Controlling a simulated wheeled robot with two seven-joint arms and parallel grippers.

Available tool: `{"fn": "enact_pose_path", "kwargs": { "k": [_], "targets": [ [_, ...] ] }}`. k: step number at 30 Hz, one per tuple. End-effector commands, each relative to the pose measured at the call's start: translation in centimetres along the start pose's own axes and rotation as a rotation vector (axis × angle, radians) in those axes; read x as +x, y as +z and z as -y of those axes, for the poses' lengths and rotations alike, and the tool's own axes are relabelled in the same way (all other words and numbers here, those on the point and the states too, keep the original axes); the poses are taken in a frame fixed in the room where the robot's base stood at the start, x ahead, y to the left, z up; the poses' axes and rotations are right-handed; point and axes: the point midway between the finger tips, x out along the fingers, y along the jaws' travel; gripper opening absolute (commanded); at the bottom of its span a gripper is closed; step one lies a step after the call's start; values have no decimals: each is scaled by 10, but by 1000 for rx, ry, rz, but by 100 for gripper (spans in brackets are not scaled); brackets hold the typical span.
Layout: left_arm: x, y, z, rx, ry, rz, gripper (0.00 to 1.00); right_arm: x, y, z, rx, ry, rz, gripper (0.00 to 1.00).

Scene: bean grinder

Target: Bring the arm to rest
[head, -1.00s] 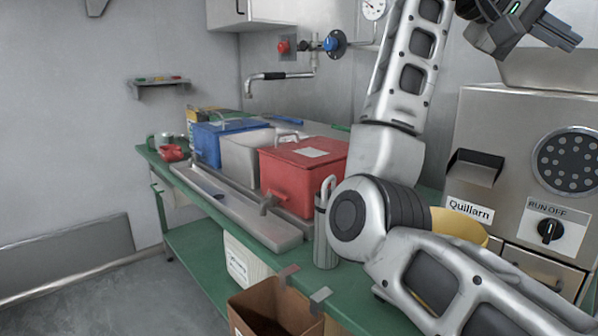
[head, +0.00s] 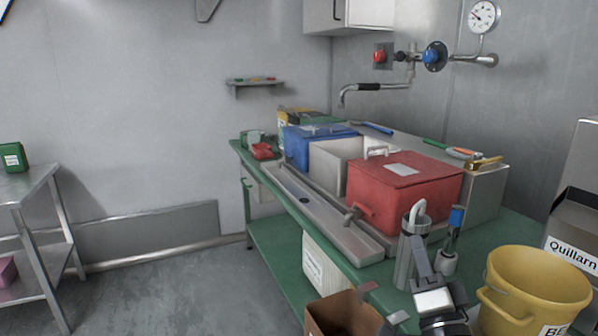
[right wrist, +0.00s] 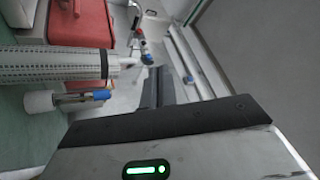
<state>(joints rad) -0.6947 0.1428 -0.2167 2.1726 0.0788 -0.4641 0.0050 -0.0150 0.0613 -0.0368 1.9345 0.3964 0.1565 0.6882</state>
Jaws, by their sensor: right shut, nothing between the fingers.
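My right gripper (head: 419,252) is low in the head view, its shut, empty fingers pointing up and away. They also show in the right wrist view (right wrist: 158,78), dark and together. It is in front of a grey ribbed cylinder with a light looped handle (head: 405,256) and a white-and-blue tool (head: 451,250). In the right wrist view the cylinder (right wrist: 50,64) and the tool (right wrist: 62,100) lie left of the fingers, apart from them. Most of my right arm is outside the head view. My left gripper is not in view.
A yellow bucket (head: 540,285) is at right, beside the grey Quillarn machine (head: 575,235).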

Motion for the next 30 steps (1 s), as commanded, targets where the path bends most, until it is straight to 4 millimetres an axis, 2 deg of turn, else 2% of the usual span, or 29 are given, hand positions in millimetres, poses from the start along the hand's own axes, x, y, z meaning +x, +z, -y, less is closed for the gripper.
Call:
{"fn": "enact_pose_path", "kwargs": {
  "k": [1, 3, 5, 6, 9, 12, 15, 19, 24, 25, 30],
  "targets": [
    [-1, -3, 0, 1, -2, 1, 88, -29, 26, -15, -108, 80, 117, 0],
    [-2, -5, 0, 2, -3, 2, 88, -69, 57, -33, -255, 166, 276, 0],
    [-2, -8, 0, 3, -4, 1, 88, -107, 80, -45, -375, 225, 418, 0],
    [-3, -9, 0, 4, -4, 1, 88, -133, 93, -52, -449, 255, 511, 0],
    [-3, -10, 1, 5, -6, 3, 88, -196, 117, -62, -607, 307, 732, 0],
    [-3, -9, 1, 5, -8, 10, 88, -248, 130, -66, -721, 328, 912, 0],
    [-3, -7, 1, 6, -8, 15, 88, -282, 136, -66, -792, 331, 1034, 0],
    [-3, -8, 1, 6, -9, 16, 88, -302, 138, -65, -830, 329, 1104, 0],
    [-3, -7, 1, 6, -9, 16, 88, -303, 138, -66, -835, 329, 1110, 0],
    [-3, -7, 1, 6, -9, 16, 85, -303, 138, -66, -835, 329, 1110, 0],
    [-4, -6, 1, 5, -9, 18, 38, -303, 138, -66, -833, 329, 1108, 0]
  ]
}}
